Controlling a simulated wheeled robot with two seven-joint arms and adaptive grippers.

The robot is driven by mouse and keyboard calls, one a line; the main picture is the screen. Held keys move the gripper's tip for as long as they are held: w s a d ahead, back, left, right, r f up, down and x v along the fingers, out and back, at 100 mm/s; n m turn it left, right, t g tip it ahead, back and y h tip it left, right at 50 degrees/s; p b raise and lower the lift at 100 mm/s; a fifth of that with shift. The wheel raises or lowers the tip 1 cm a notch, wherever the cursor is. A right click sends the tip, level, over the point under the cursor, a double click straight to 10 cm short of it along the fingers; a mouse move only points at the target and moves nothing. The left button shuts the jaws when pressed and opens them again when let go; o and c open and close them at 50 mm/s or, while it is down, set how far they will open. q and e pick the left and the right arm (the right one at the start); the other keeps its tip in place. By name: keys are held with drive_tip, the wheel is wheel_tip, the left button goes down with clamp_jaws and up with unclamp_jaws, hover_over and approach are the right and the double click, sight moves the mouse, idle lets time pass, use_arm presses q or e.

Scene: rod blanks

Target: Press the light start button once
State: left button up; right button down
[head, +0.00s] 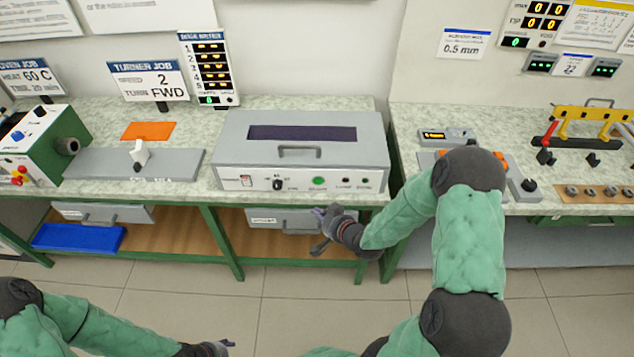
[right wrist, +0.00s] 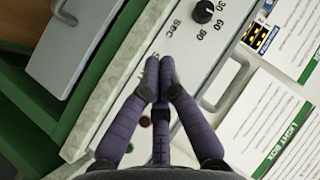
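The light box (head: 230,152) is a grey box on the middle bench. Its front panel carries a dark knob (head: 277,185), a green round button (head: 318,181) and two small dark lamps. My right gripper (head: 323,217) is just below and in front of this panel. In the right wrist view its fingertips (right wrist: 160,75) are together with nothing seen between them, over the panel below the knob (right wrist: 203,12). They hide the green button there; I cannot tell whether they touch the panel. My left gripper (head: 220,347) is low at the bottom edge, its fingers unclear.
A drawer (head: 290,220) with a handle sits under the bench, close to my right gripper. A grey plate with a white lever (head: 139,154) lies to the left. A second bench on the right holds a yellow rack (head: 590,120). The floor in front is clear.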

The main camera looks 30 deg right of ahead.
sight(318, 181)
drive_tip(key=shift+w+d, duration=0.1)
idle(0.3)
drive_tip(key=shift+w+d, duration=0.75)
drive_tip(key=shift+w, duration=0.5)
drive_tip(key=shift+w+d, duration=0.75)
drive_tip(key=shift+w, duration=0.45)
drive_tip(key=shift+w+d, duration=0.75)
drive_tip(key=shift+w, duration=0.5)
drive_tip(key=shift+w+d+b, duration=0.1)
drive_tip(key=shift+w+b, duration=0.05)
drive_tip(key=shift+b, duration=0.15)
drive_tip(key=shift+w+d, duration=0.1)
drive_tip(key=shift+w, duration=0.1)
drive_tip(key=shift+w+d, duration=0.2)
drive_tip(key=shift+w, duration=0.1)
drive_tip(key=shift+s+r, duration=0.1)
drive_tip(key=shift+s+a, duration=0.4)
drive_tip(key=shift+s, duration=0.15)
